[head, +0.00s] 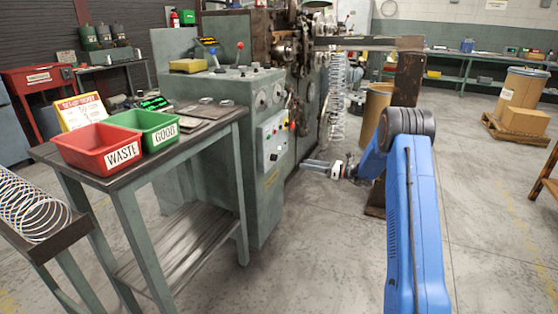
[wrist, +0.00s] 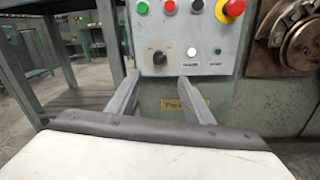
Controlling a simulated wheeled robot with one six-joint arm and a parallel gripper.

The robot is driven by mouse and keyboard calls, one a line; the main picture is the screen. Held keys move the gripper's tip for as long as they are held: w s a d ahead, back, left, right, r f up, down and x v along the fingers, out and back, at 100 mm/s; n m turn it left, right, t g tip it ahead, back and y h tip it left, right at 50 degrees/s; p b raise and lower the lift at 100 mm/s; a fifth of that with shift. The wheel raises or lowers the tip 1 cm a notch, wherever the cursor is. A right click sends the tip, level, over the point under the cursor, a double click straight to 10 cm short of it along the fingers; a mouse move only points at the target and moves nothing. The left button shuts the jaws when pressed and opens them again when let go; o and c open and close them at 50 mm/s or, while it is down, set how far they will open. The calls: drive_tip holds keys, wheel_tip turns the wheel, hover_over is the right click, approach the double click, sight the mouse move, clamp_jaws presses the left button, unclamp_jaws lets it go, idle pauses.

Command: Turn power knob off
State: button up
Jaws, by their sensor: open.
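The power knob (wrist: 160,58) is a black rotary knob on the grey control panel (wrist: 207,55) in the wrist view. Its pointer looks tilted, but the marks around it are too small to read. In the head view the control panel (head: 273,142) is on the front of the green machine. My gripper (wrist: 163,88) is open and empty, its two fingers pointing at the panel. The knob shows between and just above the fingertips, apart from them. In the head view my gripper (head: 318,166) is low, to the right of the panel.
A red emergency button (wrist: 232,8) and a green button (wrist: 142,7) sit above the knob. A white button (wrist: 190,53) is to its right. A table with a red WASTE bin (head: 100,148) and a green GOOD bin (head: 145,130) stands left. Floor in front is clear.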

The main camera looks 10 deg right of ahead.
sight(274, 158)
drive_tip(key=x, duration=1.4)
drive_tip(key=shift+w+a, duration=0.15)
drive_tip(key=shift+a, duration=0.25)
drive_tip(key=c, duration=1)
